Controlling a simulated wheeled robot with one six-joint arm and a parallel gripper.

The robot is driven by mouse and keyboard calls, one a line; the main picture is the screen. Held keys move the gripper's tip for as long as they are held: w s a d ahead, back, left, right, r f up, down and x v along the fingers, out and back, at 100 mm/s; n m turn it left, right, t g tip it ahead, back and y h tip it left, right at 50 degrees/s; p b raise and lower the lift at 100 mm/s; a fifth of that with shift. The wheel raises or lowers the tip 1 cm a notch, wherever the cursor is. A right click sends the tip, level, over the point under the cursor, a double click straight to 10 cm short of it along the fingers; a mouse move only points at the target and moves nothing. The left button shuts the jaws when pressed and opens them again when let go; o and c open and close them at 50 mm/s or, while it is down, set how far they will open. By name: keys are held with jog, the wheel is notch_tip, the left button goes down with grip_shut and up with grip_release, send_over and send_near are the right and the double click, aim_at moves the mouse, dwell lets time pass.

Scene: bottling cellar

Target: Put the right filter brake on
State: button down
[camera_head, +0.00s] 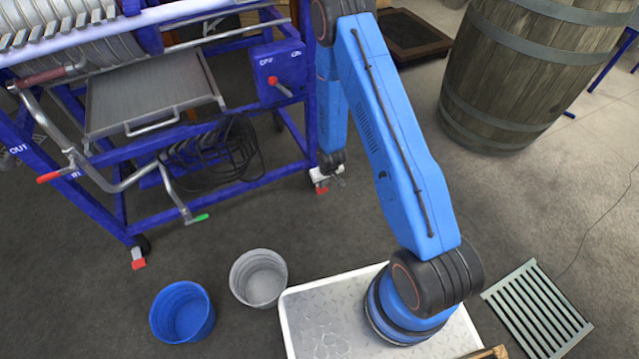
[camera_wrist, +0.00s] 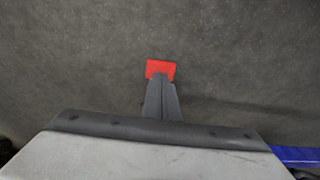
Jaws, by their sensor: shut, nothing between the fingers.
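The right filter brake is a small red pedal (camera_head: 321,189) at the foot of the blue filter frame's right front leg in the head view. The red pedal (camera_wrist: 161,68) also shows in the wrist view, just beyond my fingertips. My gripper (camera_wrist: 161,82) is shut and empty, pointing down. Its fingertips overlap the pedal's near edge in the wrist view; I cannot tell whether they touch it. In the head view my wrist hangs beside the leg and partly hides the caster. Whether the pedal is up or down is unclear.
Another red pedal (camera_head: 138,264) is on the left front caster. A blue bucket (camera_head: 183,313), a grey bucket (camera_head: 258,279) and a floor grate (camera_head: 537,310) lie nearer. A barrel (camera_head: 520,70) stands at the right. A valve pipe (camera_head: 180,200) juts from the filter.

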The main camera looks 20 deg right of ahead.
jog(key=shift+r, duration=2.4)
notch_tip(320, 180, up, 18)
send_over(323, 190)
jog(key=d, duration=0.2)
jog(key=s+d+r+m+t, duration=0.1)
jog(key=s+r, duration=0.2)
jog(key=r, duration=0.6)
jog(key=s+d+r, duration=0.1)
jog(key=s+r, duration=0.2)
jog(key=r, duration=0.6)
jog(key=s+d+r, duration=0.2)
jog(key=s+r, duration=1.1)
jog(key=r, duration=0.1)
jog(key=s+r, duration=0.3)
jog(key=s, duration=0.5)
jog(key=s+r+m+t, duration=0.1)
jog(key=s+r, duration=0.2)
jog(key=s, duration=0.6)
jog(key=shift+d+h, duration=0.3)
